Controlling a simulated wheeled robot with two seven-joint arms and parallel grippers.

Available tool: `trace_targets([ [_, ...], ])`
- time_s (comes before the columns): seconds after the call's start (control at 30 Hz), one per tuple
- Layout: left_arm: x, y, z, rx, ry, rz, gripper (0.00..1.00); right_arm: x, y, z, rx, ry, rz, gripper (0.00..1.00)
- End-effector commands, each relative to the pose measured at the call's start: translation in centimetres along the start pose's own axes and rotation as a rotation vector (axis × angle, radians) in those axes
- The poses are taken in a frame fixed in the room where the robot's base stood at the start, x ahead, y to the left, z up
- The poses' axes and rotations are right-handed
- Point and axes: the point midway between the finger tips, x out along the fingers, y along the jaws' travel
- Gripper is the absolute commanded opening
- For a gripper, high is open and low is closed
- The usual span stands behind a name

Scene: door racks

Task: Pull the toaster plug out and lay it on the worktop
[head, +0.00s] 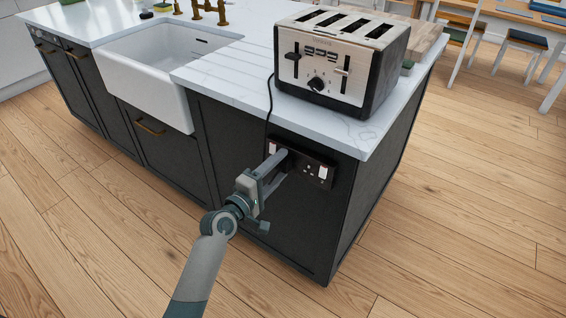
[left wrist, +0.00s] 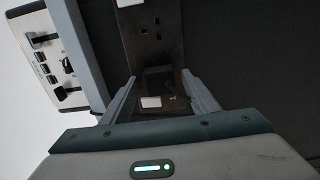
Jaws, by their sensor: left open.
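The silver and black toaster (head: 342,58) stands on the white worktop (head: 232,66) at its corner. Its black cord (head: 269,100) hangs over the edge towards the dark double socket (head: 326,183) on the cabinet side. My left gripper (head: 282,163) is open at the left half of this socket. In the left wrist view, the fingers of my left gripper (left wrist: 158,80) stand on either side of the dark plug (left wrist: 158,84), with the socket plate (left wrist: 152,50) behind. The plug is dark against dark, and I cannot tell whether a finger touches it. My right gripper is not in view.
A white sink (head: 150,75) with brass taps (head: 208,12) is left of the toaster. A wooden board (head: 425,38) lies behind the toaster. The worktop between sink and toaster is clear. The worktop edge overhangs the socket.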

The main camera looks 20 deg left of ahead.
Motion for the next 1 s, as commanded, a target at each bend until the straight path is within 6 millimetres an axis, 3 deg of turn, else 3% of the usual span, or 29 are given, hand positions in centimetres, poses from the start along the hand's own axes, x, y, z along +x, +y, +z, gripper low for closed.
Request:
trace_targets([
  [0.13, 0.0, 0.0, 0.0, 0.0, 0.0, 0.0, 0.55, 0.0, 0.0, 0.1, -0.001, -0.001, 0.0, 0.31],
  [0.37, 0.0, 0.0, 0.0, 0.0, 0.0, 0.0, 0.02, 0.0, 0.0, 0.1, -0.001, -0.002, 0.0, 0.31],
  [0.4, 0.0, 0.0, 0.0, 0.0, 0.001, 0.001, 0.0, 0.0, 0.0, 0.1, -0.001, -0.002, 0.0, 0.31],
  [1.0, -1.5, 0.0, 0.0, 0.001, 0.001, 0.0, 0.0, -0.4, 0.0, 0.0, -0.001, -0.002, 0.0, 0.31],
])
